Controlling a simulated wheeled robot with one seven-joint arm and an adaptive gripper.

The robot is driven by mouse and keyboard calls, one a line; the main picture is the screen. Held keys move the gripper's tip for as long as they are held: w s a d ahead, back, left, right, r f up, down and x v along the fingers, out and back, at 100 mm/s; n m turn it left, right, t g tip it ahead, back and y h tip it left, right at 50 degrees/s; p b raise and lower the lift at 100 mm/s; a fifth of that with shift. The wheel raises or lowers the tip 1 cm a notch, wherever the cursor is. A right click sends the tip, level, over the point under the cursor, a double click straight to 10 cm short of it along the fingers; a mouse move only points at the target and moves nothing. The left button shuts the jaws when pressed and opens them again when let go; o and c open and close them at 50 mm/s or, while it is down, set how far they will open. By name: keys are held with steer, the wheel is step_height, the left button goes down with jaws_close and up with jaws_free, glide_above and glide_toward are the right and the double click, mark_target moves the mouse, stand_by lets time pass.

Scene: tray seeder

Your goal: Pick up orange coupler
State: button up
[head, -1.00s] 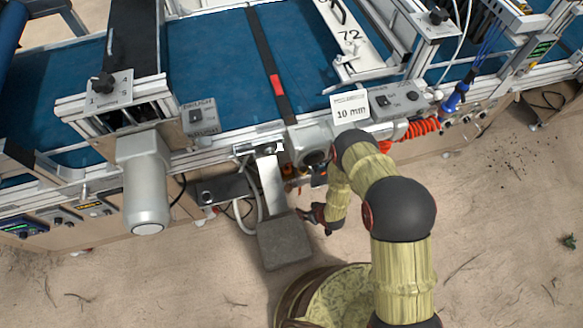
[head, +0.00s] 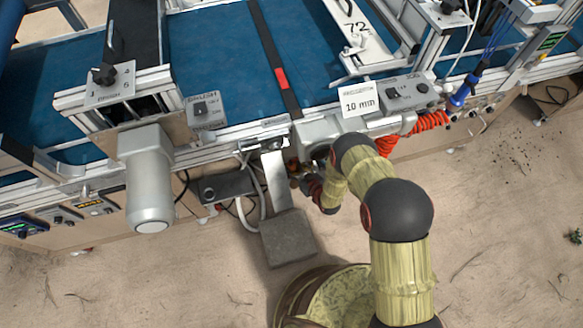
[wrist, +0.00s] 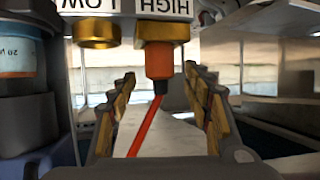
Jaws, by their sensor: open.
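The orange coupler (wrist: 159,61) hangs upright under a brass collar below the HIGH label in the wrist view. A red-orange hose (wrist: 143,122) runs down and left from its dark lower end. My gripper (wrist: 158,95) is open, with one wood-padded finger on each side of the coupler and hose. The fingers look apart from the coupler, and its depth between them is hard to judge. In the head view my gripper (head: 298,174) is at the machine's near side, mostly hidden by my arm; the coupler cannot be made out there.
An empty brass fitting (wrist: 98,32) sits under the LOW label, left of the coupler. A blue-banded cylinder (wrist: 18,58) stands at far left. In the head view, a grey motor (head: 148,180) and a grey block (head: 288,238) flank the area; sandy floor is open at right.

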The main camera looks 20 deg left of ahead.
mark_target(293, 166)
steer(key=x, duration=0.1)
steer(key=b+x, duration=0.1)
steer(key=x, duration=0.1)
steer(key=shift+s+f, duration=0.1)
steer(key=shift+f, duration=0.15)
steer(key=shift+d+r, duration=0.1)
steer(key=c, duration=0.4)
jaws_close()
